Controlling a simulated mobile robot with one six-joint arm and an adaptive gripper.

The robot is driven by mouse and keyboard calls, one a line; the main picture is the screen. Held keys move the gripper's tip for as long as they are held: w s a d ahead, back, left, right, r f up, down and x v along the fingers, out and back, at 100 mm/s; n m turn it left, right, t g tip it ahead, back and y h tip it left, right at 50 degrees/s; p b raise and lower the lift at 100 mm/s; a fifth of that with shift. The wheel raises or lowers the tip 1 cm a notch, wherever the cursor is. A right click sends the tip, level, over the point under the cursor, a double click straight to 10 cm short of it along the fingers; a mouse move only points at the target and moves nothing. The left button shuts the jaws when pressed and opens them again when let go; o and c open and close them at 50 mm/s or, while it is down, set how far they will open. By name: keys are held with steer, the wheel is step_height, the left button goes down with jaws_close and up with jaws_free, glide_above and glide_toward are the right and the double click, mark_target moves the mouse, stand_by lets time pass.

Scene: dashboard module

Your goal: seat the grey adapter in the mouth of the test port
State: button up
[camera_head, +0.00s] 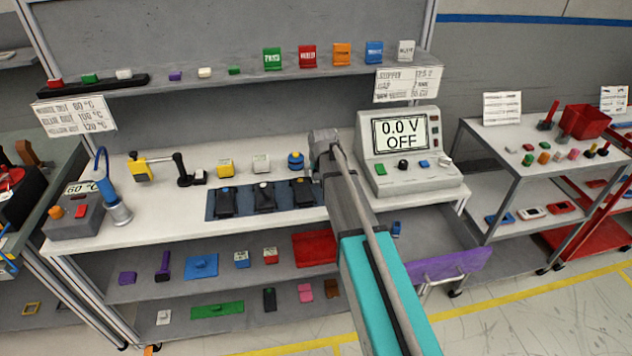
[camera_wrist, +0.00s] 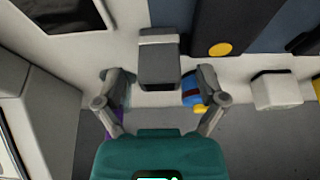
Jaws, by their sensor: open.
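A grey block, which looks like the grey adapter (camera_wrist: 159,66), stands between the two fingers in the wrist view. It has a lighter band near its upper end in the picture. My gripper (camera_wrist: 157,80) is open, with a finger on each side of the block and a visible gap on both sides. In the head view my gripper (camera_head: 324,142) is over the white bench between the blue mat and the meter; my arm hides the block there. I cannot clearly make out the test port's mouth. The meter (camera_head: 407,146) reads 0.0 V OFF.
A blue mat (camera_head: 240,210) with black modules lies left of my gripper. A blue-and-yellow piece (camera_wrist: 190,90) is close behind one finger; it also shows in the head view (camera_head: 295,160). A white block (camera_wrist: 277,90) stands farther along.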

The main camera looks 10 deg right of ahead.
steer(key=shift+w+f, duration=0.2)
steer(key=shift+f, duration=0.3)
steer(key=shift+c, duration=0.3)
jaws_close()
steer(key=shift+r, duration=0.1)
stand_by(0.4)
step_height(320, 180, up, 3)
steer(key=p, duration=0.3)
steer(key=shift+r, duration=0.15)
steer(key=s+d+r+p, duration=0.8)
steer(key=d+r+p, duration=0.1)
steer(key=d, duration=0.2)
steer(key=shift+s+r+p, duration=0.25)
steer(key=shift+p, duration=0.05)
